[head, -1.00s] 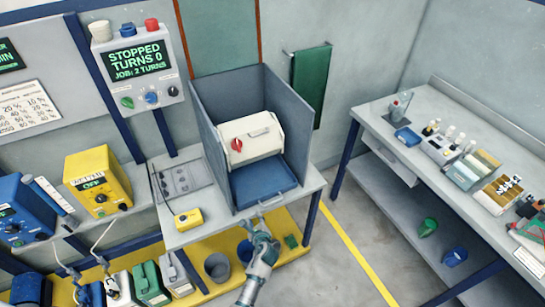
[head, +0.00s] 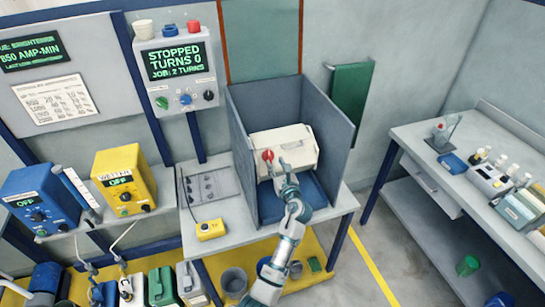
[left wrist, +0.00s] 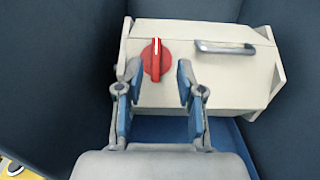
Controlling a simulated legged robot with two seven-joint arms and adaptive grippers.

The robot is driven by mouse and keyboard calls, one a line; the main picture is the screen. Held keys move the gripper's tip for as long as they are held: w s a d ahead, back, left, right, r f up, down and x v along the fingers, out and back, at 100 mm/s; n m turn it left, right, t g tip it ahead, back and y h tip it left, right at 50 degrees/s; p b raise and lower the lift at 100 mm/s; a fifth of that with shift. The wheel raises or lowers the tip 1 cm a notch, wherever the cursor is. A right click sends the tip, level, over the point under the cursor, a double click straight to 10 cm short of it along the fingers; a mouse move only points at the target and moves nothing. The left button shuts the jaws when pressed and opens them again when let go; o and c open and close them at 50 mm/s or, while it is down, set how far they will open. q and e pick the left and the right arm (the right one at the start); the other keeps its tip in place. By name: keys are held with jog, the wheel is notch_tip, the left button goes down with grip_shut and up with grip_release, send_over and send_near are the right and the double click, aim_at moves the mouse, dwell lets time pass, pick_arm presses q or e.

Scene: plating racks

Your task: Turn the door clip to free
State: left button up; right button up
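The door clip is a red round knob with a raised grip (head: 267,156) on the left part of the front of a cream box (head: 298,140). In the left wrist view the red clip (left wrist: 156,62) has its grip upright, with a white line at its top. A grey bar handle (left wrist: 236,47) is to its right on the same cream face (left wrist: 200,90). My left gripper (head: 277,167) is in front of the box. In the left wrist view its blue-padded fingers (left wrist: 156,76) are spread, empty, just below and on either side of the clip. My right gripper is not in view.
Grey booth walls (head: 338,125) enclose the box on its sides and back. A blue tray (head: 315,190) lies below it. A yellow pendant (head: 210,229) sits on the bench to the left. A control panel (head: 178,72) reads STOPPED, TURNS 0.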

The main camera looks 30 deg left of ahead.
aim_at(270, 154)
pick_arm(q)
jog(key=x, duration=0.6)
jog(key=shift+s+a+f, duration=0.2)
jog(key=shift+s+a, duration=0.05)
jog(key=shift+d+r, duration=0.15)
jog(key=shift+d, duration=0.35)
grip_shut()
jog(key=shift+s, duration=0.1)
